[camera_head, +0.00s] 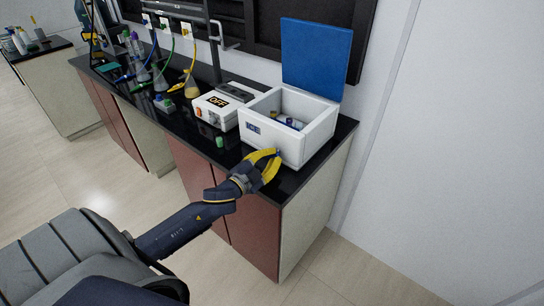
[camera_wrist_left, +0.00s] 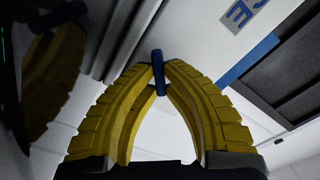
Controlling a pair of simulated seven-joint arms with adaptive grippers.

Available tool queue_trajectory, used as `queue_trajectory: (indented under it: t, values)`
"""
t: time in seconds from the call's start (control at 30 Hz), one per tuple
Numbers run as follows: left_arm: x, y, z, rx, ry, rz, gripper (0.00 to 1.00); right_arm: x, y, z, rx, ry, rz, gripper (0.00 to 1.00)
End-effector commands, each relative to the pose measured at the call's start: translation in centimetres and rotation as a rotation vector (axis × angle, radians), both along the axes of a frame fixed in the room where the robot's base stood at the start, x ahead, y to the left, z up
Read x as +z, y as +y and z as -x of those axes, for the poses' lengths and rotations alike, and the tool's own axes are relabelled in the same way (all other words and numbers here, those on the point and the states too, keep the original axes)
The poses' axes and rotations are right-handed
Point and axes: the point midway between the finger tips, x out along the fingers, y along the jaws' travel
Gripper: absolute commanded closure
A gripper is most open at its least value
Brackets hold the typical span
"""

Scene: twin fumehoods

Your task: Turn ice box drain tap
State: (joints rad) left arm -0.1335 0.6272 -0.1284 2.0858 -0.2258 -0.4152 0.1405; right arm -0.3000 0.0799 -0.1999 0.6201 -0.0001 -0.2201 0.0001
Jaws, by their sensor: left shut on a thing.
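The white ice box (camera_head: 292,120) stands at the right end of the black bench with its blue lid (camera_head: 316,55) raised. Its inside holds a few items too small to tell. My left gripper (camera_head: 277,153) is at the low front of the box, with yellow fingers. In the left wrist view the fingertips (camera_wrist_left: 160,68) are closed on a small blue drain tap (camera_wrist_left: 158,72), which stands between them. The white box wall (camera_wrist_left: 205,35) lies just behind it. The tap is mostly hidden by the fingers in the head view. My right gripper is not in view.
A white device marked OFF (camera_head: 222,104) stands left of the box, with a small green-capped item (camera_head: 219,142) in front. Flasks and bottles with tubing crowd the bench further left. The bench's front edge (camera_head: 281,205) is near my gripper, and the wall is close behind.

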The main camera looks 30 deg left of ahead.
Motion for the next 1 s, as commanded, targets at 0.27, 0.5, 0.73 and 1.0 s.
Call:
queue_trajectory:
  t: [0.27,0.5,0.73,1.0]
  values:
    - [-0.10,-0.09,-0.02,-0.001,-0.029,-0.257,1.00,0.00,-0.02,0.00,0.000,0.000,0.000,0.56]
    - [-0.21,-0.11,-0.02,0.000,-0.051,-0.456,1.00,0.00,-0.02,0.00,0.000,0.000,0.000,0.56]
    - [-0.26,-0.12,-0.03,0.001,-0.067,-0.595,1.00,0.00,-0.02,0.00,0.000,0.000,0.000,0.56]
    - [-0.32,-0.14,-0.01,0.000,-0.078,-0.685,1.00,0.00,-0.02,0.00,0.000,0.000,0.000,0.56]
